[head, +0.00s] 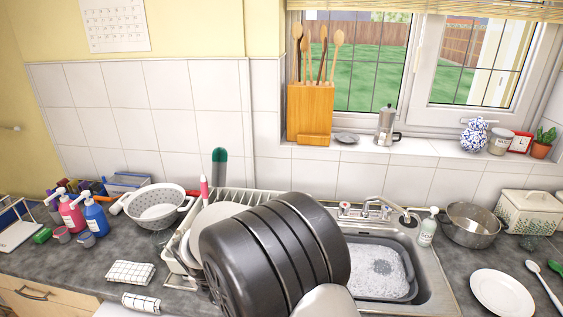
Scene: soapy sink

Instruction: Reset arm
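A large dark ribbed part of my own arm fills the lower middle of the head view, with a pale rounded part of it at the bottom edge. My gripper does not show in this view, so I cannot tell its state. The arm hides part of the dish rack (258,195) and the left side of the sink. The sink (436,282) holds a grey basin (411,259) with foamy water.
A white colander (157,207), soap bottles (95,214) and folded cloths (130,272) lie left. A faucet (380,209), metal pot (472,226), white plate (502,293) and bread bin (530,211) are right. A wooden utensil block (310,112) stands on the sill.

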